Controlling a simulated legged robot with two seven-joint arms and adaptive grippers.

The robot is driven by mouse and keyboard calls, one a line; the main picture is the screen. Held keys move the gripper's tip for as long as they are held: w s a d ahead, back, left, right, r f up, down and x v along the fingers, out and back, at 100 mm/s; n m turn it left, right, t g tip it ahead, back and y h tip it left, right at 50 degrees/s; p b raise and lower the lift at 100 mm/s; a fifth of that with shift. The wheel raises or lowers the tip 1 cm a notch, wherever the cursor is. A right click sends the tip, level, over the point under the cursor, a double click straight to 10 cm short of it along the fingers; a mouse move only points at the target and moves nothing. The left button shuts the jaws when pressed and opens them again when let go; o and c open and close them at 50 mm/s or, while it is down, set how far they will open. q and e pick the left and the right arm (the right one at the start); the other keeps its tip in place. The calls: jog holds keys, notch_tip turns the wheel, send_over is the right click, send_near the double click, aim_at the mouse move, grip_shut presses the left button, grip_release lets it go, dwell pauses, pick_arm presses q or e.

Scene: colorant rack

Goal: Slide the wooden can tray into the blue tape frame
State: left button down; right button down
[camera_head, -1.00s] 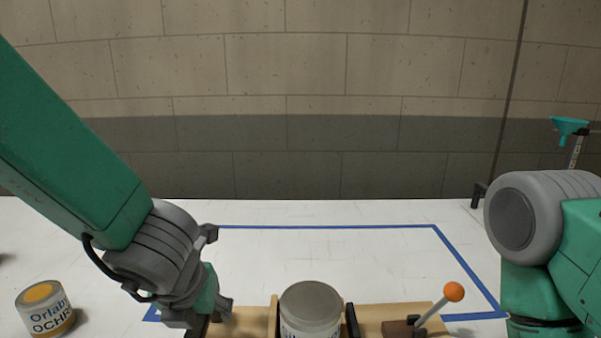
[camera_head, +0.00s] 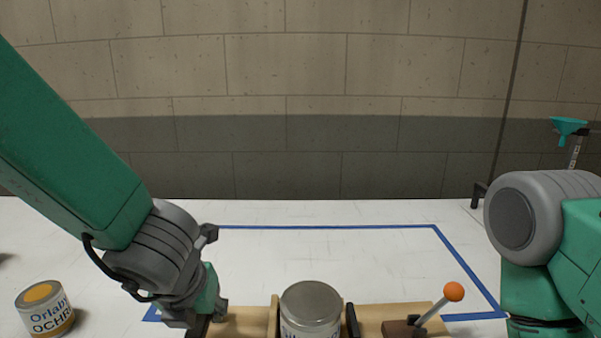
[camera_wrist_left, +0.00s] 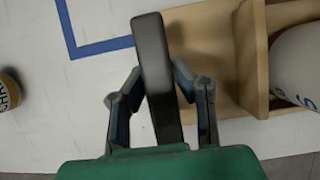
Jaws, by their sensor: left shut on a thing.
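The wooden can tray (camera_head: 245,322) is at the bottom of the head view, cut off by the lower edge. A grey-lidded can (camera_head: 310,303) stands in it beside a wooden divider. The blue tape frame (camera_head: 330,227) is on the white table; its far line lies well beyond the tray. My left gripper (camera_head: 206,316) is at the tray's left end. In the left wrist view it is shut on a black bar-shaped handle (camera_wrist_left: 157,60), a finger on each side, next to the tray's wood (camera_wrist_left: 205,45). My right gripper is out of view.
An orange-knobbed lever (camera_head: 453,292) stands on the tray's right part. An ochre can (camera_head: 45,310) stands on the table at the left, outside the tape. The table inside the tape beyond the tray is clear.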

pick_arm(q)
jog(key=shift+w, duration=0.15)
jog(key=shift+w+d+p, duration=0.15)
jog(key=shift+w+p, duration=2.4)
jog(key=shift+w, duration=1.35)
jog(key=shift+w+r+p, duration=0.15)
jog(key=shift+w+p, duration=0.4)
jog(key=shift+w+d+p, duration=0.2)
jog(key=shift+w+p, duration=2.75)
jog(key=shift+w, duration=0.5)
